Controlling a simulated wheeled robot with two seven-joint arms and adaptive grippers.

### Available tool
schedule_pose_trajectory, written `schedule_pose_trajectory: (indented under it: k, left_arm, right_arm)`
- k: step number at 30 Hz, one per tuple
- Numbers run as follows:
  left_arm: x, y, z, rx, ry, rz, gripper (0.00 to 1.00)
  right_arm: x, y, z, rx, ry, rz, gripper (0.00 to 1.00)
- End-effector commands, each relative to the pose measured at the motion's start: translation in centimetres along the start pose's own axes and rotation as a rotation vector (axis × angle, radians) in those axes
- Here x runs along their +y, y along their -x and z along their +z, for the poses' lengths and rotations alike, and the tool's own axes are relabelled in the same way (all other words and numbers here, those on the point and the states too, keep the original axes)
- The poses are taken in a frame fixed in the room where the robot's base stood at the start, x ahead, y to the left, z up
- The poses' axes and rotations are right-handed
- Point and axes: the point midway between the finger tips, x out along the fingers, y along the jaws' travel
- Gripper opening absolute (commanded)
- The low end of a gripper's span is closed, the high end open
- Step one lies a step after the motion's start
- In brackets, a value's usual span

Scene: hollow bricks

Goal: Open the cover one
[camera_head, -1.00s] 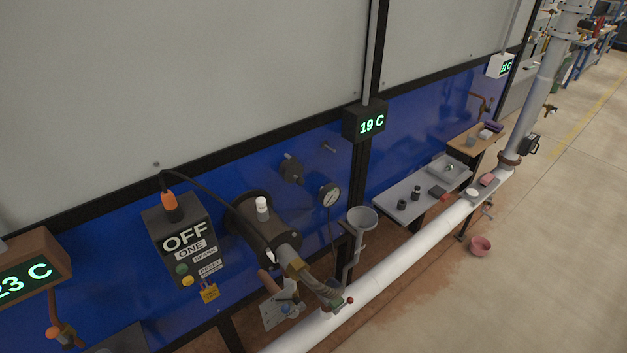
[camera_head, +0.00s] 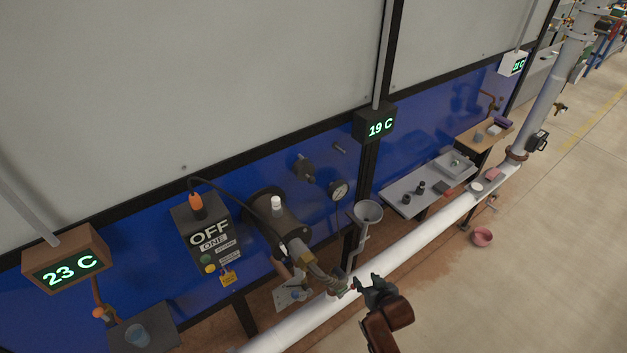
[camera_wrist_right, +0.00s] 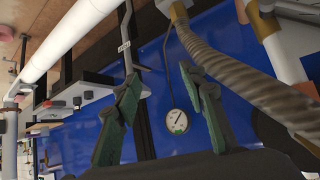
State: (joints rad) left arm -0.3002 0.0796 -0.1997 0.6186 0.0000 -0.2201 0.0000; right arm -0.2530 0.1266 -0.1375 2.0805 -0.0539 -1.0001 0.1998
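The control box (camera_head: 207,235) on the blue wall reads "OFF" and "ONE". Right of it is a dark cylinder (camera_head: 268,217) with a white-topped knob and a hose fitting (camera_head: 322,272) at its front end. I cannot tell which part is the cover. My right gripper (camera_head: 370,284) is near the white pipe, to the right of the fitting and apart from the cylinder. In the right wrist view the gripper (camera_wrist_right: 164,78) is open and empty, with the ribbed hose (camera_wrist_right: 240,75) and a round gauge (camera_wrist_right: 176,121) beyond it. My left gripper is not in view.
A long white pipe (camera_head: 420,237) runs in front of the wall. A grey funnel (camera_head: 367,212) stands by it. A grey shelf (camera_head: 405,204) holds small parts. The floor at right is clear.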

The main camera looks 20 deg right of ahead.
Motion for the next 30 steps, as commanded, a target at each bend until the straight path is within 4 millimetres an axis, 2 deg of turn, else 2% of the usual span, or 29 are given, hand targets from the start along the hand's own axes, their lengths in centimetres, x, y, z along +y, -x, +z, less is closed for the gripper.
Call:
schedule_pose_trajectory:
  k: [1, 4, 11, 15, 21, 24, 30]
  left_arm:
    - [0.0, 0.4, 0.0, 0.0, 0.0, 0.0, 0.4]
    - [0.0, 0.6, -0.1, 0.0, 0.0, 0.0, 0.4]
    - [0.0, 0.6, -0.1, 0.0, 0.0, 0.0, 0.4]
    - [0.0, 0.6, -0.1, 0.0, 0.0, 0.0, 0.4]
    - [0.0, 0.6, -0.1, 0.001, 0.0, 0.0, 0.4]
    - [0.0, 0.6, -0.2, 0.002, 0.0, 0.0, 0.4]
    - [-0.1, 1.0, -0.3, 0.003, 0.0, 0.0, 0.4]
  right_arm:
    - [-0.3, 0.4, -2.2, 0.038, -0.005, -0.005, 0.38]
    - [-1.1, 0.0, -6.0, 0.117, -0.021, -0.02, 0.38]
    - [-3.8, -2.6, -14.5, 0.324, -0.057, -0.082, 0.38]
    - [-5.9, -3.6, -20.4, 0.463, -0.077, -0.137, 0.38]
    - [-9.2, -3.8, -28.3, 0.652, -0.099, -0.233, 0.38]
    - [-10.1, -3.6, -30.3, 0.701, -0.106, -0.263, 0.38]
    - [-10.8, -4.8, -32.2, 0.716, -0.108, -0.273, 0.38]
